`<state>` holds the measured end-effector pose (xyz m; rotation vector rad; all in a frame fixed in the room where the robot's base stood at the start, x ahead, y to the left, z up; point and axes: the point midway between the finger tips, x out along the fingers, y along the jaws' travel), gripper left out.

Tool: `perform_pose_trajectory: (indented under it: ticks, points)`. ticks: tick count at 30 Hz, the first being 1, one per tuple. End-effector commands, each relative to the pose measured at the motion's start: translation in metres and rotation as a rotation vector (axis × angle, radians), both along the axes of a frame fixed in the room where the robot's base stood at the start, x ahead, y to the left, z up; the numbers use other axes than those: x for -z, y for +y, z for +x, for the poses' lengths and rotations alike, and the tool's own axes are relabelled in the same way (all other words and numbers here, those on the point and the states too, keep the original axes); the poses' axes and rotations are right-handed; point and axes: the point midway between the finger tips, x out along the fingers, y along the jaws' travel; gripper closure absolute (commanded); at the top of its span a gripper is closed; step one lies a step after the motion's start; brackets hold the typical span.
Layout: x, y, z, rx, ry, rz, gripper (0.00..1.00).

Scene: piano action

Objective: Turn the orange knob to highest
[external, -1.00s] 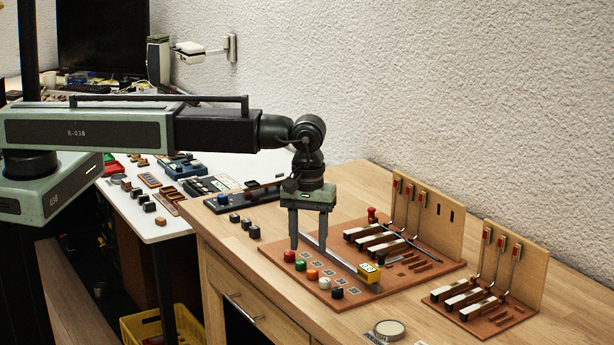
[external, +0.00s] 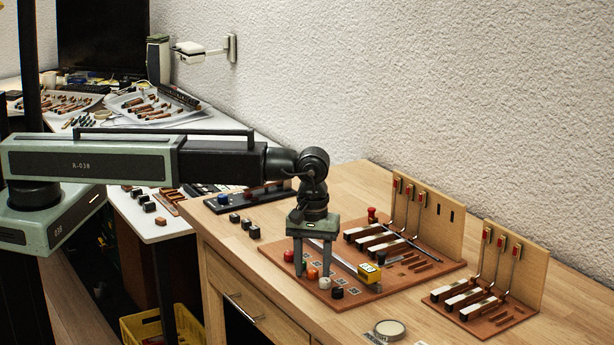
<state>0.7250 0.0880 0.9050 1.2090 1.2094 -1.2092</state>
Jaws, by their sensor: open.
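The orange knob (external: 312,274) sits in a row of small coloured knobs on the near left side of a brown board (external: 388,292). My gripper (external: 313,271) points straight down over this row and is open. One finger shows on each side of the orange knob in the picture. I cannot tell whether the fingers touch it. The finger on the left hides the green knob.
A red knob (external: 289,255) lies to the left in the row. A white knob (external: 325,283) and a black knob (external: 338,293) lie to the right. A yellow block (external: 370,273) and piano key models (external: 375,242) stand farther right on the board.

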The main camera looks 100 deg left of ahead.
Motion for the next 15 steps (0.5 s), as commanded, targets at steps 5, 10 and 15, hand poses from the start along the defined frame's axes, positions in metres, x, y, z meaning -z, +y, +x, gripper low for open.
perform_pose_trajectory:
  ticks: [5,10,15]
  points:
    - [-0.0017,-0.0001,0.0,0.0,0.0,0.0,0.6]
    - [-0.0017,-0.0001,0.0,0.0,0.0,0.0,1.0]
    - [-0.0017,-0.0001,0.0001,0.004,0.0,0.0,1.0]
